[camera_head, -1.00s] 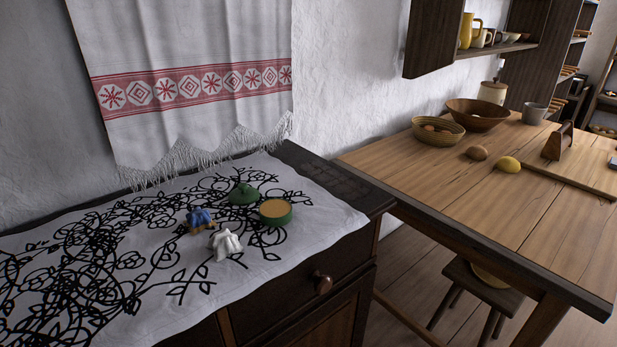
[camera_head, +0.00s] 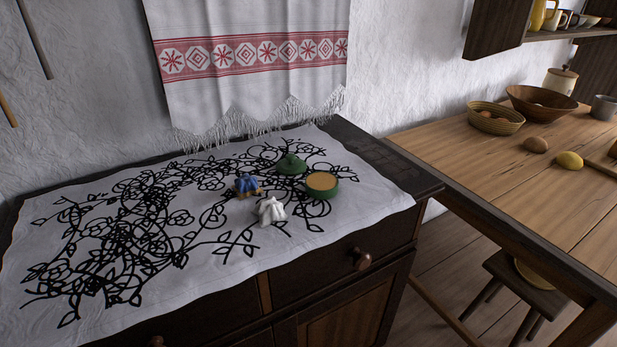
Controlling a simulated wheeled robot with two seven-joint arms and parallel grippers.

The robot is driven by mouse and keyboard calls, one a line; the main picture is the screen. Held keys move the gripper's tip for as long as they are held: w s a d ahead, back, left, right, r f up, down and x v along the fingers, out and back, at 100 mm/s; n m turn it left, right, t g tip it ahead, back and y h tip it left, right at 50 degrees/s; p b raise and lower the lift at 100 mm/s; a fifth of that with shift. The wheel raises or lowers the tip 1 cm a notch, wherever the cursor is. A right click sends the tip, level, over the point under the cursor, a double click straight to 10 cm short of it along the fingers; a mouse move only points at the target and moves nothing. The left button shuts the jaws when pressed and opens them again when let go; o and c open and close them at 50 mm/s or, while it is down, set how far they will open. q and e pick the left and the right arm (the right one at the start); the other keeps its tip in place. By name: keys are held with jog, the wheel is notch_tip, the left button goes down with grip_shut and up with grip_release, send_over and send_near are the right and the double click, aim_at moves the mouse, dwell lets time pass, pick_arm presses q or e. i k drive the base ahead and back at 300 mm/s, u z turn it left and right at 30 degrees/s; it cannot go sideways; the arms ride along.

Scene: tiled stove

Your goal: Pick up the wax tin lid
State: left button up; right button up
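The wax tin lid (camera_head: 291,164) is a green, low domed piece with a small knob on top. It lies on the white cloth with black floral lines (camera_head: 75,215) on the dark cabinet. The open green wax tin (camera_head: 322,185), filled with yellow-brown wax, stands just in front and to the right of it. A blue and brown small object (camera_head: 247,186) lies left of the lid. A crumpled white cloth piece (camera_head: 271,210) lies in front. Neither of my grippers shows in the head view.
The cabinet has a dark edge (camera_head: 425,190) and drawer knobs. A wooden table (camera_head: 470,170) stands to the right with a woven basket (camera_head: 497,118), a brown bowl (camera_head: 541,103) and a lemon (camera_head: 569,160). A towel (camera_head: 250,90) hangs behind. The cloth's left part is clear.

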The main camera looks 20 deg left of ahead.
aim_at(291, 166)
jog(key=z, duration=2.5)
jog(key=i, duration=1.75)
jog(key=u, duration=3.75)
jog(key=i, duration=1)
